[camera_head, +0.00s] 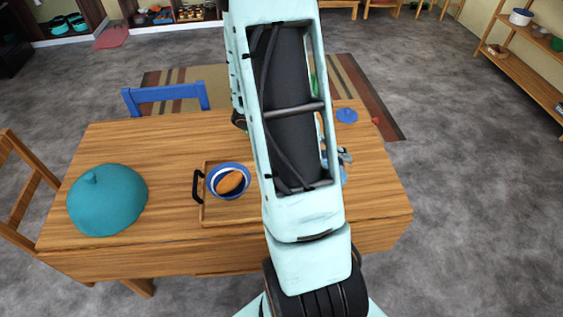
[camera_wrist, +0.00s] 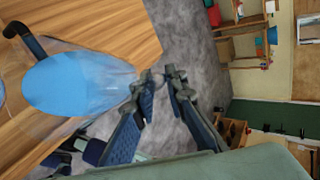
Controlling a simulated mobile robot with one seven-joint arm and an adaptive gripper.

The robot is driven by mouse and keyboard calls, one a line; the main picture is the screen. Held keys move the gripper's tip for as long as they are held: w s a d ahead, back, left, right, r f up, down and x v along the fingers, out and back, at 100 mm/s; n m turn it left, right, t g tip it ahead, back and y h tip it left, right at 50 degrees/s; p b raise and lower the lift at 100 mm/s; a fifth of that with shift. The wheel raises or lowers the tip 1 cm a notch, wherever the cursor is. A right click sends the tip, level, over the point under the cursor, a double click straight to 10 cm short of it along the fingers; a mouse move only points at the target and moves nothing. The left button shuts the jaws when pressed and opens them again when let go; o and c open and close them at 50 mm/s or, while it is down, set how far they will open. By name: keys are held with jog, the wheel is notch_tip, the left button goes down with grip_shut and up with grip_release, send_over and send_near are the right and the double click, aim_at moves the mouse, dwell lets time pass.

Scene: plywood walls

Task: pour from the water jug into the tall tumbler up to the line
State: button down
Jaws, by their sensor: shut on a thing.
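The water jug (camera_wrist: 75,82) appears in the wrist view as a clear vessel with a blue surface, left of my fingers. My gripper (camera_wrist: 160,76) is shut at the jug's right side; the exact part gripped is hard to make out because the jug is clear. In the head view my arm covers most of this area. Only part of my gripper (camera_head: 342,156) and a light blue patch below it show there, right of the arm. I cannot make out the tall tumbler or its line in either view.
A wooden tray (camera_head: 215,216) with a black handle carries a blue-and-white bowl (camera_head: 228,166) holding a brown thing. A teal dome (camera_head: 107,200) sits at the table's left. A small blue round thing (camera_head: 346,115) lies at the far right. A blue chair (camera_head: 166,95) stands behind the table (camera_head: 150,150).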

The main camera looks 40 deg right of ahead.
jog(key=shift+w+a+r+g+h+p, duration=0.15)
jog(key=shift+w+r+g+h+p, duration=0.2)
jog(key=shift+r+p, duration=0.35)
dwell(1.2)
jog(key=shift+f, duration=0.1)
